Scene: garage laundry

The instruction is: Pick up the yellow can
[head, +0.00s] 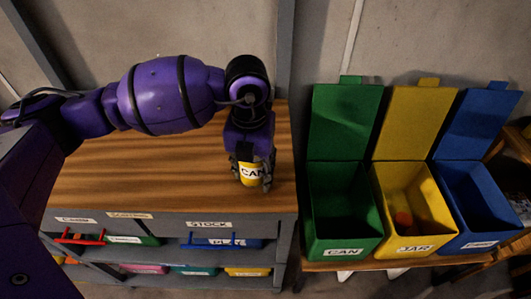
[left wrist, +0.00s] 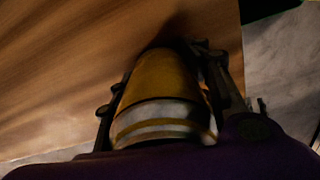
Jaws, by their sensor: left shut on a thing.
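The yellow can (head: 251,174) has a white label reading "CAN" and is near the right end of the wooden workbench top (head: 120,178). My left gripper (head: 253,180) comes down from above with its fingers on both sides of the can, shut on it. In the left wrist view the can (left wrist: 160,85) fills the space between the fingers of the gripper (left wrist: 165,75). I cannot tell whether the can's base touches the wood. My right gripper is not in view.
Right of the bench stand three open-lidded bins: green (head: 343,232) labelled "CAN", yellow (head: 415,228) labelled "JAR", and blue (head: 477,220). The yellow bin holds something orange. Shelves with coloured trays are below the bench top. The bench top left of the can is clear.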

